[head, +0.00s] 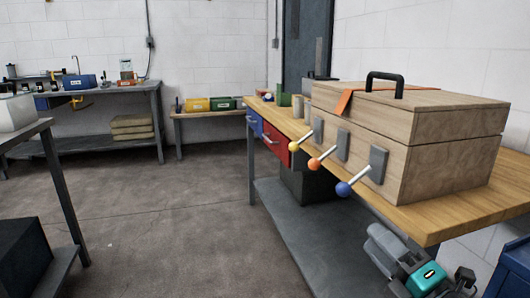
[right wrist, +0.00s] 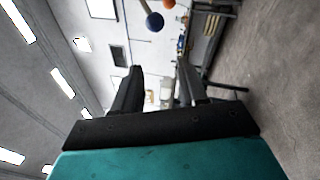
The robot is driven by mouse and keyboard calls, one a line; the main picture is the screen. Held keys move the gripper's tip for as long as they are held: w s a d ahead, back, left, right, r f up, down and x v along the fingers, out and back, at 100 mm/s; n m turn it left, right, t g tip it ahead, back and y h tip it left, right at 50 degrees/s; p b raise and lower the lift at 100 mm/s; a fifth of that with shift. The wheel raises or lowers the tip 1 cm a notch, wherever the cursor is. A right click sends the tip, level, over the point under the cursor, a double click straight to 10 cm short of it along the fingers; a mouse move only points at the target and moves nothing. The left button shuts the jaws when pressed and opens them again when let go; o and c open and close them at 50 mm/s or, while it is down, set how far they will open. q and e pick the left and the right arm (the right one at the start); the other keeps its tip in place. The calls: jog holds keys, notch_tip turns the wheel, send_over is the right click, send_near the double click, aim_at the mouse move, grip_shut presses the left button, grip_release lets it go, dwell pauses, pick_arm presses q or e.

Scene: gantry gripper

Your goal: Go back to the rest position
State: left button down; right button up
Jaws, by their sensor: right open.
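My right gripper (head: 430,279) is at the bottom right of the head view, low beside the front of the wooden workbench (head: 440,218) and below its top. In the right wrist view my right gripper (right wrist: 160,72) has its two dark fingers spread apart, with nothing between them. A lever with a blue knob (head: 344,188) is the nearest bench lever to it, above and to the left, apart from it. The blue knob also shows in the right wrist view (right wrist: 154,21). My left gripper is in neither view.
A wooden case (head: 455,165) with a black handle stands on the bench. A blue object (head: 513,270) is at the right edge. The floor (head: 190,220) at left is clear.

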jog(key=s+a+f+m+g+h, duration=0.35)
jog(key=s+f+m, duration=0.35)
jog(key=f+m, duration=0.45)
jog(key=s+a+f+m+g+h, duration=0.2)
jog(key=s+f+m+g, duration=0.2)
jog(key=s+f+m, duration=0.55)
pick_arm(q)
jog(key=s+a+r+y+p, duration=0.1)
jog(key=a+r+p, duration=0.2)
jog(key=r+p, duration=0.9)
jog(key=p, duration=0.5)
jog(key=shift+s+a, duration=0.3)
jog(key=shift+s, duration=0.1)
pick_arm(e)
jog(key=d+r+m+h, duration=0.1)
jog(key=d+r+m, duration=0.1)
jog(key=r, duration=0.6)
jog(key=shift+s+d+r, duration=0.15)
jog(key=shift+s+d, duration=0.15)
jog(key=shift+d, duration=0.2)
